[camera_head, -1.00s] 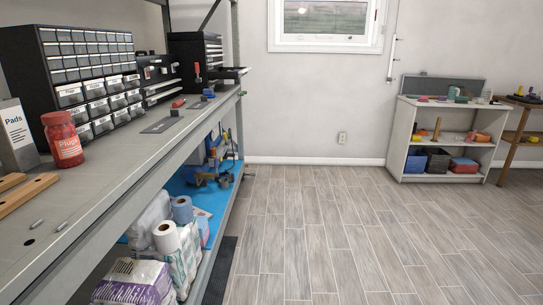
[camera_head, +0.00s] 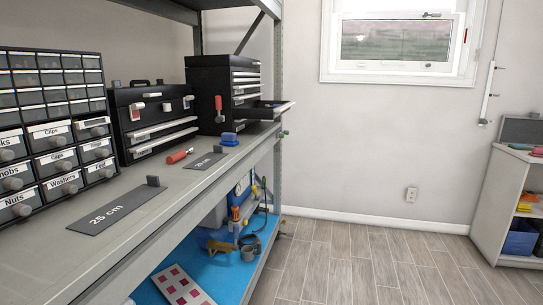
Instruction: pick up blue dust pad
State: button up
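A small blue object (camera_head: 229,138), which looks like the blue dust pad, lies on the grey bench top (camera_head: 140,212) toward its far end. It is near the bench's front edge, just behind the dark "20 cm" plate (camera_head: 204,161). It is small in the picture and its exact shape is hard to tell. My gripper is not in view.
A red-handled tool (camera_head: 180,156) lies left of the "20 cm" plate. A "25 cm" plate (camera_head: 108,211) lies nearer. Labelled drawers (camera_head: 58,162) and black toolboxes (camera_head: 223,92) line the back. A drawer (camera_head: 265,109) stands open. Floor (camera_head: 345,265) to the right is clear.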

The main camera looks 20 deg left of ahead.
aim_at(229, 139)
jog(key=i+u, duration=0.1)
jog(key=i, duration=0.5)
jog(key=i+l+u, duration=0.1)
jog(key=i, duration=0.5)
jog(key=i+l+u, duration=0.1)
jog(key=i, duration=0.5)
